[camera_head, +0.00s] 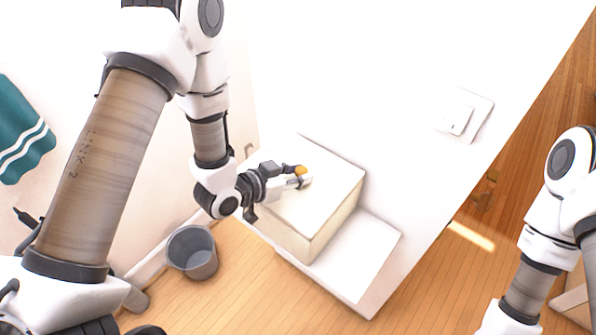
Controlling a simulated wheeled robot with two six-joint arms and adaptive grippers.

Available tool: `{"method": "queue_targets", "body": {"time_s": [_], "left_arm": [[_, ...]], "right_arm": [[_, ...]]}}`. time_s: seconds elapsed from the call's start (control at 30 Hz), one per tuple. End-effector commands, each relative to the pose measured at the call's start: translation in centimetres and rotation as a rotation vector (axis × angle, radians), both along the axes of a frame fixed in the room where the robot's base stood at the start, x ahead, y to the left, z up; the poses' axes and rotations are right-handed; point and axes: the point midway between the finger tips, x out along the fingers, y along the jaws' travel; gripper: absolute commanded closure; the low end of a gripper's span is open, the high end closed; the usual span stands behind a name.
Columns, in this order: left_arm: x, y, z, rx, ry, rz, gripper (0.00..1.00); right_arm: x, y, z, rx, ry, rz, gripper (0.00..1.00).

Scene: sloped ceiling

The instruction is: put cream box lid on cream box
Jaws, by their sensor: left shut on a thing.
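The cream box (333,232) stands on a low white surface in the middle of the view, with its cream side walls showing. The cream box lid (325,195) is a flat, pale panel at the top of the box. I cannot tell whether it rests fully on the rim or is slightly above it. My left gripper (297,177) reaches in from the left over the lid and is shut at a small orange knob (301,171), which appears to belong to the lid. The fingers partly hide the knob. My right gripper is out of view; only my right arm shows at the right.
The white surface (365,255) has bare room right of the box. A grey bucket (192,252) stands on the wooden floor at lower left. A teal towel (22,130) hangs at far left. A white switch plate (465,112) is on the white wall at upper right.

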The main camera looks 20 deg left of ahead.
Motion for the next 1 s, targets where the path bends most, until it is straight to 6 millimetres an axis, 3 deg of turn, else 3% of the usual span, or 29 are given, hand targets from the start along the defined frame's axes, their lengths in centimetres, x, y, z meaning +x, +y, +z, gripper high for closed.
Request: {"method": "queue_targets", "body": {"time_s": [0.47,0.5,0.57,0.87,1.0], "left_arm": [[0.0,0.0,0.0,0.0,-0.002,0.0,1.0],[0.0,0.0,0.0,0.0,-0.002,0.0,0.58],[0.0,0.0,0.0,-0.001,-0.002,0.0,0.4],[0.0,0.0,0.0,0.0,0.0,0.0,0.4],[0.1,0.0,1.4,-0.001,-0.004,0.0,0.4]], "right_arm": [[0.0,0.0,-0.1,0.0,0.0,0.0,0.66],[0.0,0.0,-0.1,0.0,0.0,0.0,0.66],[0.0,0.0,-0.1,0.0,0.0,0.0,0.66],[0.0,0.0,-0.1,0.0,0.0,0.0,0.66],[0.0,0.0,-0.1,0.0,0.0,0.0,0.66]]}}
